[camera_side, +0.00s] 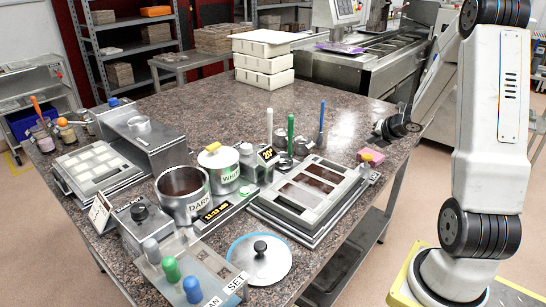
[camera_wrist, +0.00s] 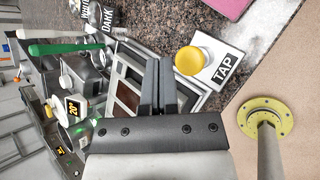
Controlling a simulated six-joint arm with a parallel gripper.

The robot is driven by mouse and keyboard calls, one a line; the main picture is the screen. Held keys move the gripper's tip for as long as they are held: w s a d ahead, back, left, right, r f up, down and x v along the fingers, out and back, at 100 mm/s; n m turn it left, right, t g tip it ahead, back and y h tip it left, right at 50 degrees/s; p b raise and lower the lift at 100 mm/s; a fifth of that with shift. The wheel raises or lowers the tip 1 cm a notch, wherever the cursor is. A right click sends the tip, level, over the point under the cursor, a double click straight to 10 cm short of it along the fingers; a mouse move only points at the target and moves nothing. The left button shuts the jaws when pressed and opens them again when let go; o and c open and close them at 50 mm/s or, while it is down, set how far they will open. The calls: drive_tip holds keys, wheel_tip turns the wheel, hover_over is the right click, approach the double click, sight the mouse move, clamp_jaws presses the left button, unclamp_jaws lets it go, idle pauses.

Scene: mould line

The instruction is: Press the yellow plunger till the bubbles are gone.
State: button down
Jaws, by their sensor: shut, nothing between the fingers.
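The yellow plunger (camera_wrist: 193,61) is a round knob on a white block marked TAP, right of my fingers in the wrist view. In the side view it is a small yellow spot (camera_side: 366,157) at the mould frame's far right corner. The mould (camera_side: 310,188) holds dark filled cavities; part of it shows left of my fingers in the wrist view (camera_wrist: 128,97). I cannot make out bubbles. My gripper (camera_wrist: 156,72) is shut and empty, with a visible gap between it and the plunger in the picture. In the side view my gripper (camera_side: 382,128) is small, near the table's right edge.
A glass lid (camera_side: 258,262) lies in front. White boxes (camera_side: 263,66) are stacked at the back; the far middle tabletop is clear.

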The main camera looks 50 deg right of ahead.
sight(366, 155)
drive_tip(key=shift+f, duration=1.35)
drive_tip(key=shift+f, duration=1.4)
idle(2.9)
drive_tip(key=shift+a+r, duration=0.1)
drive_tip(key=shift+r, duration=1.3)
drive_tip(key=shift+r, duration=2.5)
